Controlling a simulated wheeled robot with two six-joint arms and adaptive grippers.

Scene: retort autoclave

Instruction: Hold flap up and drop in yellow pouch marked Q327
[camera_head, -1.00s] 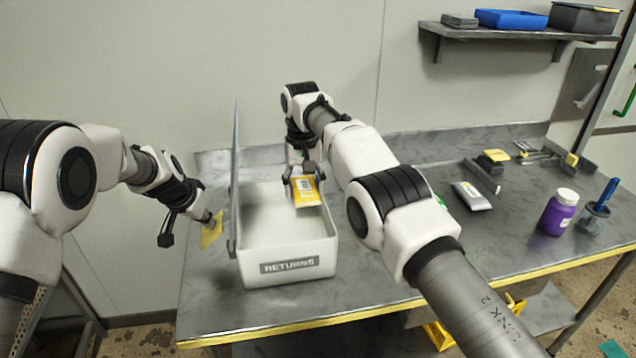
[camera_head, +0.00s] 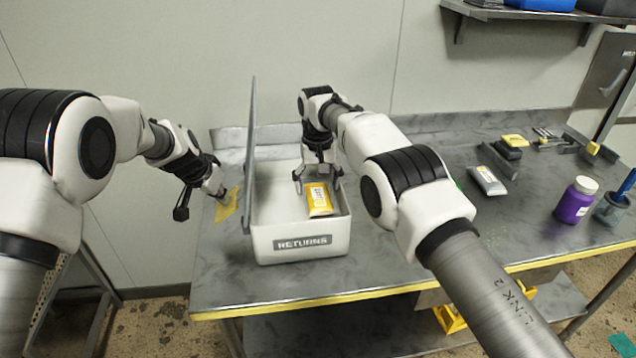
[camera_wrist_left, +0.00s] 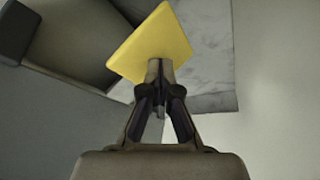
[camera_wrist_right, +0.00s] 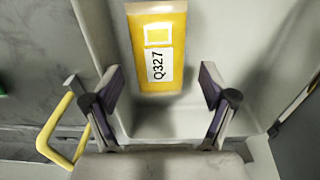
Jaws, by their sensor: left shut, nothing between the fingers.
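The yellow pouch (camera_head: 319,200) is inside the white RETURNS box (camera_head: 301,255). Its white Q327 label faces up in the right wrist view (camera_wrist_right: 158,65). I cannot tell whether it is fully at rest. My right gripper (camera_head: 317,181) is open above the pouch, its fingers spread and apart from it. The grey flap (camera_head: 249,150) stands upright along the box's left side, nearly edge-on. My left gripper (camera_head: 222,194) is shut outside the flap, at a yellow square piece (camera_head: 227,206). In the left wrist view that piece (camera_wrist_left: 150,45) lies beyond the fingertips; contact is unclear.
A grey-white pouch (camera_head: 487,181), a black item with a yellow top (camera_head: 510,146), a purple jar (camera_head: 576,200) and a blue-handled cup (camera_head: 614,208) stand on the right of the table (camera_head: 420,240).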

